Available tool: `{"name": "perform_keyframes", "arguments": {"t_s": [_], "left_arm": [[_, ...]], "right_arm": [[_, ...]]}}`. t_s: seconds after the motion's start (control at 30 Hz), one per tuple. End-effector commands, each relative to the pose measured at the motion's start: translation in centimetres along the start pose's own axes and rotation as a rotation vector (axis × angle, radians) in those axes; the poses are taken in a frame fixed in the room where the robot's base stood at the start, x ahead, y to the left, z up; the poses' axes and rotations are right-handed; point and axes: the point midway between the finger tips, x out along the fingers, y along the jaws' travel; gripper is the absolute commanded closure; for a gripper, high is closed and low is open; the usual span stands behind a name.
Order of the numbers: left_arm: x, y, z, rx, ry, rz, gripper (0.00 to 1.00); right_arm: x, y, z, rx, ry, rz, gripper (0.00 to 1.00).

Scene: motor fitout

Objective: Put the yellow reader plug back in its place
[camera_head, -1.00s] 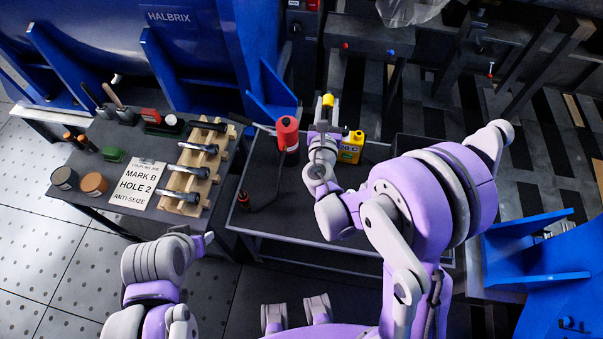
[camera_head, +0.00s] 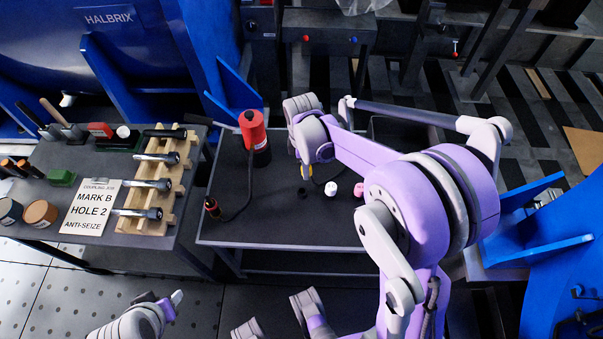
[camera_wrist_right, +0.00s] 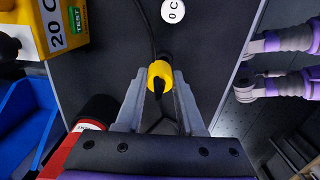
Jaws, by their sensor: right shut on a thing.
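The yellow plug (camera_wrist_right: 160,77) is between the two grey fingertips of my right gripper (camera_wrist_right: 158,92) in the right wrist view, with a dark cable at it. In the head view a small yellow bit of the plug (camera_head: 307,171) shows under my right wrist, above the dark bench; the fingers there are mostly hidden. A yellow box marked 20 C TEST (camera_wrist_right: 62,40) is at the top left of the wrist view, apart from the plug, with a dark round part on it. My left gripper (camera_head: 174,299) is low at the left; its jaw opening is unclear.
A red and black cylinder (camera_head: 253,130) with a cable stands on the bench (camera_head: 275,230).

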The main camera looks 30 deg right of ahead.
Motion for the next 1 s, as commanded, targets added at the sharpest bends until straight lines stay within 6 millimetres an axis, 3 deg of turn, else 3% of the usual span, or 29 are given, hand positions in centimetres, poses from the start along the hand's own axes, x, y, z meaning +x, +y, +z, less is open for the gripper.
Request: {"name": "perform_keyframes", "arguments": {"t_s": [0.13,0.63,1.0], "left_arm": [[0.5,0.0,0.2,0.000,-0.002,0.000,0.50],[0.1,0.0,0.1,0.000,-0.001,0.000,0.50],[2.4,0.0,1.1,0.000,-0.009,0.000,0.50]], "right_arm": [[-0.2,-1.0,-0.9,0.036,0.049,0.001,1.00],[-0.6,-1.0,-1.1,0.034,0.056,0.001,1.00],[2.6,-1.0,-1.3,0.033,0.055,0.000,1.00]]}}
